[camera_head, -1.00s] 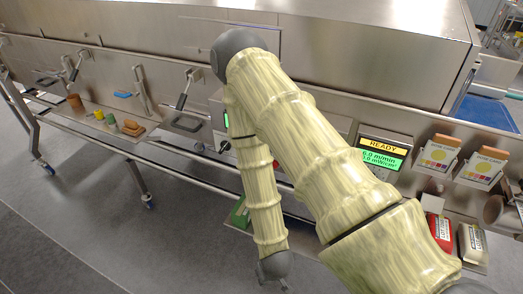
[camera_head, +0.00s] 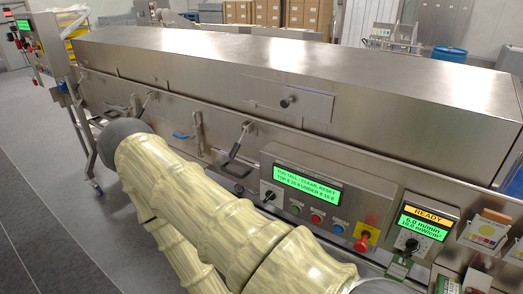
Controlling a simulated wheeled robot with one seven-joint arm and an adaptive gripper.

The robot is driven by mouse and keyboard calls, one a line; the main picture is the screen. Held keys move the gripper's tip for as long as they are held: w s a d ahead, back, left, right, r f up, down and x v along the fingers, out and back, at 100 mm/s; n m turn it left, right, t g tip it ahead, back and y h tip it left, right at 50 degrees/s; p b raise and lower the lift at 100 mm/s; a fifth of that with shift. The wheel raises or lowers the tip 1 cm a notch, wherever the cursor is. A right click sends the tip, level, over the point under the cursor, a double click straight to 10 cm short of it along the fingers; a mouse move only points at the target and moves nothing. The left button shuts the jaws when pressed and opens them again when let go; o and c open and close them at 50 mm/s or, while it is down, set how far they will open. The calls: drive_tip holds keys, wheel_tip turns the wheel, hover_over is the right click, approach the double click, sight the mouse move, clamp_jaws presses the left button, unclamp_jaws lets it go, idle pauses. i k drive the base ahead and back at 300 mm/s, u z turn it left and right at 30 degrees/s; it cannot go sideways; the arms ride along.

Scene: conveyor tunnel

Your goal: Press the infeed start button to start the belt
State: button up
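A steel control panel (camera_head: 345,193) stands on the front of the tunnel, right of centre. Its green display (camera_head: 307,185) reads roughly "TOO TALL - CLEAR, RESET". Below are a black knob (camera_head: 268,196), a green button (camera_head: 296,208), a red button (camera_head: 316,218) and a blue button (camera_head: 338,227). Their labels are too small to read, so I cannot tell which is infeed start. Another panel with a green display (camera_head: 24,25) and small controls stands at the far left end. My arm fills the lower left; my gripper is out of view.
A red mushroom button (camera_head: 362,243) sits near a yellow plate. A "READY" display (camera_head: 428,222) with a knob (camera_head: 411,245) is farther right. The long steel tunnel housing (camera_head: 290,75) spans the view. Latch handles (camera_head: 238,143) stick out in front. Grey floor (camera_head: 45,190) is clear at left.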

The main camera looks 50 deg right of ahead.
sight(295, 210)
drive_tip(key=u, duration=0.55)
drive_tip(key=i, duration=0.35)
drive_tip(key=z, duration=2.9)
